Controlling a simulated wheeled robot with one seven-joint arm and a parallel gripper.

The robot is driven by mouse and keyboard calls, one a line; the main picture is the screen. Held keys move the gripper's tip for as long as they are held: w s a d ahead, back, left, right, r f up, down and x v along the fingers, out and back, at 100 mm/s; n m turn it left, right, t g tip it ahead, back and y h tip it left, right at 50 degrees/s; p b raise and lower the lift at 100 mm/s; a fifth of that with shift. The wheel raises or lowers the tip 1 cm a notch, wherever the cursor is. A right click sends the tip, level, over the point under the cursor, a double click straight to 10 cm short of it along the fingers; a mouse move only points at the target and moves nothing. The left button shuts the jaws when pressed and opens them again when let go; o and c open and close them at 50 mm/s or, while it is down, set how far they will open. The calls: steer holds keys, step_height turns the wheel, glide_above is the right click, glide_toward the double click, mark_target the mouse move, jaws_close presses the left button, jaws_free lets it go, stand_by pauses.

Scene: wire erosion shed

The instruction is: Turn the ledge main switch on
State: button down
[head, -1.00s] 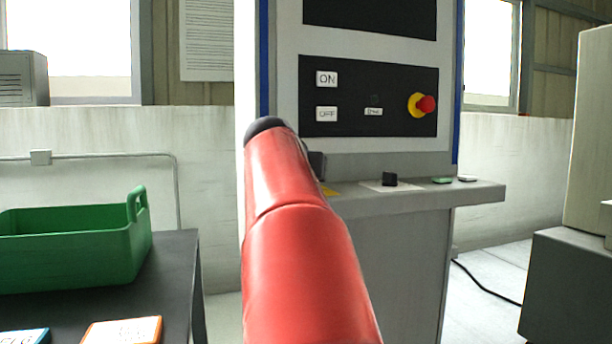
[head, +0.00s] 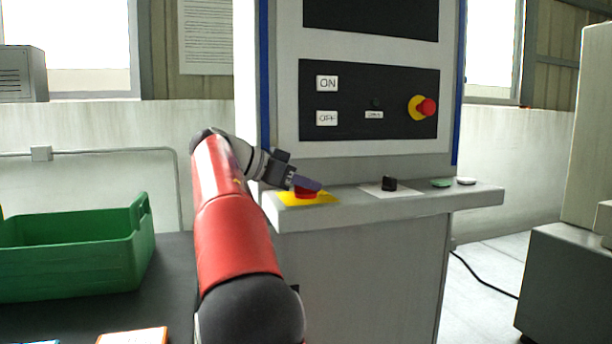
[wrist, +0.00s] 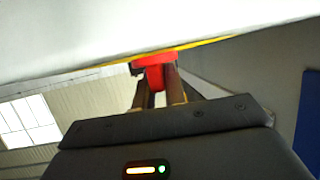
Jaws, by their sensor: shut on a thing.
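The ledge main switch has a red handle (head: 305,194) on a yellow plate (head: 324,200), at the left end of the ledge (head: 400,201). In the wrist view the red handle (wrist: 153,70) sits between the two finger ends, with a thin yellow edge of its plate (wrist: 205,44) behind it. My gripper (head: 308,186) is shut on the red handle, and it also shows in the wrist view (wrist: 157,80). The fingers cover much of the handle, so I cannot tell which way it is turned.
A black knob (head: 389,184) on a white plate and green and white buttons (head: 441,183) are further right on the ledge. Above is a panel (head: 350,140) with ON and OFF labels and a red emergency stop (head: 426,107). A green crate (head: 70,270) stands at left.

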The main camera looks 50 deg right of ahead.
steer(key=shift+w+m+g+y, duration=0.1)
steer(key=shift+m+g+y, duration=0.2)
steer(key=shift+m+g, duration=0.35)
steer(key=shift+p, duration=0.3)
steer(key=c, duration=1.5)
jaws_free()
steer(key=shift+o, duration=0.2)
steer(key=shift+f, duration=0.1)
